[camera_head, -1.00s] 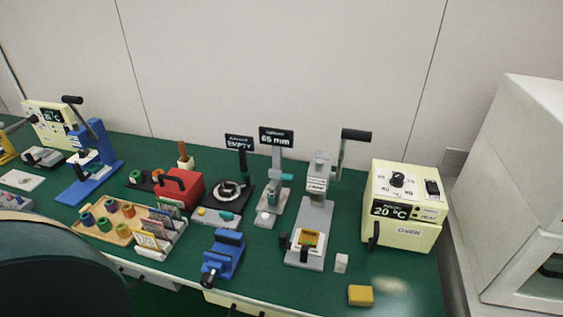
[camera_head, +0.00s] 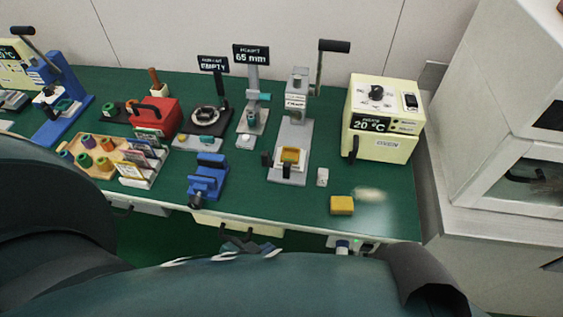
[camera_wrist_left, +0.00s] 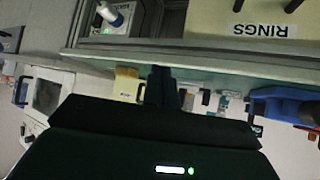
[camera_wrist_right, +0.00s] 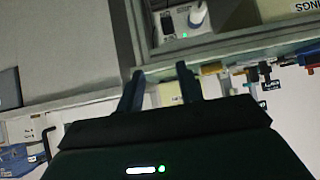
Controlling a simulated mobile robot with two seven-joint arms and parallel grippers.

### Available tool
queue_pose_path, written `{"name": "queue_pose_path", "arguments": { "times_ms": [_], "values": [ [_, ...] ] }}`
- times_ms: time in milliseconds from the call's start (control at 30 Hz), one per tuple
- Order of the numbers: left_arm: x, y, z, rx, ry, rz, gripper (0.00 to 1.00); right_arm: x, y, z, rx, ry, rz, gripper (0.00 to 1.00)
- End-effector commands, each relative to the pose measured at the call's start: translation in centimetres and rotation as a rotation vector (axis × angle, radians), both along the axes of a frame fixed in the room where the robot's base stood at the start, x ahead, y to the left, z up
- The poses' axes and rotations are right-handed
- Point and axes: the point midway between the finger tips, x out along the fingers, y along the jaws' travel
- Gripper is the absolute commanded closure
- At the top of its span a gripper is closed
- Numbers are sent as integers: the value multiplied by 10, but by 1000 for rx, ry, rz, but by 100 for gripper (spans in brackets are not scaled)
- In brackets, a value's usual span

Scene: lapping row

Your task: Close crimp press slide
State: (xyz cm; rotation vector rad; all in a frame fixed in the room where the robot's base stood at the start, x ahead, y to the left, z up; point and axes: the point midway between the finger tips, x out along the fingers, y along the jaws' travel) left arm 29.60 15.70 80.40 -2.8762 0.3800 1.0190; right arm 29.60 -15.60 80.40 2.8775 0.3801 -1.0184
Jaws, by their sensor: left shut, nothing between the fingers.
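A grey lever press (camera_head: 298,105), which I take for the crimp press, stands upright near the bench's right part. Its small label is hard to read. Its white slide (camera_head: 304,158) sits low at the front, out from under the head, with a yellow piece (camera_head: 290,155) on it and a dark handle (camera_head: 286,171). My left gripper (camera_head: 240,244) is below the bench's front edge, apart from the press. In the left wrist view its fingers (camera_wrist_left: 162,86) are together and empty. My right gripper (camera_wrist_right: 160,87) is open and empty in the right wrist view, facing the bench front.
A cream oven (camera_head: 382,120) stands right of the press. A small white block (camera_head: 322,177) and a yellow block (camera_head: 342,205) lie before them. A blue vise (camera_head: 208,177) is to the left. The cream drawer front (camera_head: 235,222) is near my left gripper.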

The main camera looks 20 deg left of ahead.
Motion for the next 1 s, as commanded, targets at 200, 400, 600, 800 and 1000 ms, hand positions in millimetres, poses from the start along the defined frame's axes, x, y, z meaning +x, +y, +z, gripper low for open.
{"name": "queue_pose_path", "arguments": {
  "times_ms": [200,400,600,800,1000],
  "values": [
    [8,7,-4,240,-72,-144,100,1,0,-9,1,-4,1,64],
    [30,27,-1,905,-220,-510,100,6,4,-14,13,-37,14,64],
    [51,50,11,1645,-264,-879,100,9,11,-18,26,-68,29,64],
    [67,68,30,2267,-166,-1182,100,8,20,-20,47,-88,42,64],
    [73,76,43,2563,-54,-1334,100,8,21,-18,51,-98,46,64]
  ]
}}
